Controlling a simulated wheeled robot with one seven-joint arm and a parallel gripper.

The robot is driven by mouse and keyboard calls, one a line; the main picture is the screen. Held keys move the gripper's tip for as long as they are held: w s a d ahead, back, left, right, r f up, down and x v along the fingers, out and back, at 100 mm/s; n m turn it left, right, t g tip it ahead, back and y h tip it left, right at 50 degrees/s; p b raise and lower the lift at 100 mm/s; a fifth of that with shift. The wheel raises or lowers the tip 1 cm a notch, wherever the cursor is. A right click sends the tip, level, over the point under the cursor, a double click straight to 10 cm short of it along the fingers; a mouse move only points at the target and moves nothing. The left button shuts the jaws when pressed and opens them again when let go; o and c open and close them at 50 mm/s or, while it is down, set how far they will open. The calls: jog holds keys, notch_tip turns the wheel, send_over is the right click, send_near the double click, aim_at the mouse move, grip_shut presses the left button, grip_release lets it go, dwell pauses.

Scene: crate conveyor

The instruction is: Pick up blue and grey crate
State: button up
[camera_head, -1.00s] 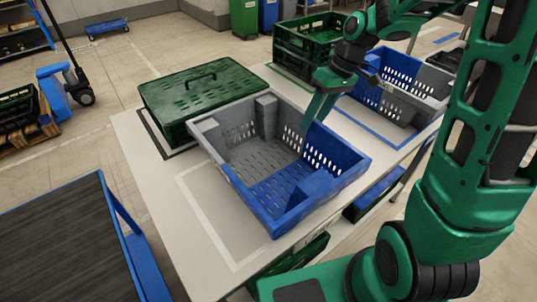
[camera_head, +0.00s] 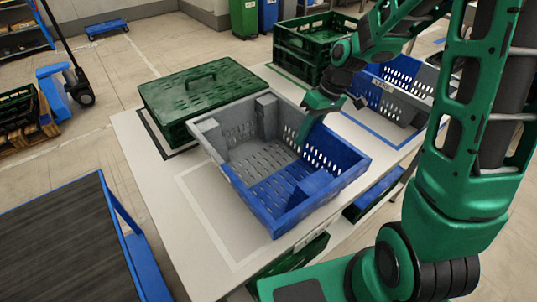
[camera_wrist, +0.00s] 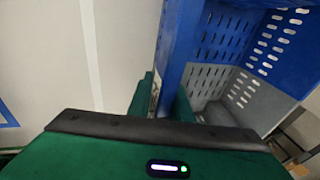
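The blue and grey crate (camera_head: 228,172) stands upright and empty on the white table, grey at the back left and blue at the front right. My gripper (camera_head: 306,133) is at the crate's back right wall, with a green finger reaching down inside it. In the wrist view my gripper (camera_wrist: 166,100) has its fingers on either side of the blue wall (camera_wrist: 178,45), very close to it. Whether they press on the wall is not clear. The outer finger is largely hidden by the wall in the head view.
A lidded green crate (camera_head: 190,95) stands close behind on the left. Another blue and grey crate (camera_head: 400,98) and an open green crate (camera_head: 300,48) stand farther back on the table (camera_head: 150,195). A blue-framed cart (camera_head: 60,235) is at front left.

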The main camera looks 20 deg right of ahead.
grip_shut()
jog(key=shift+r, duration=0.1)
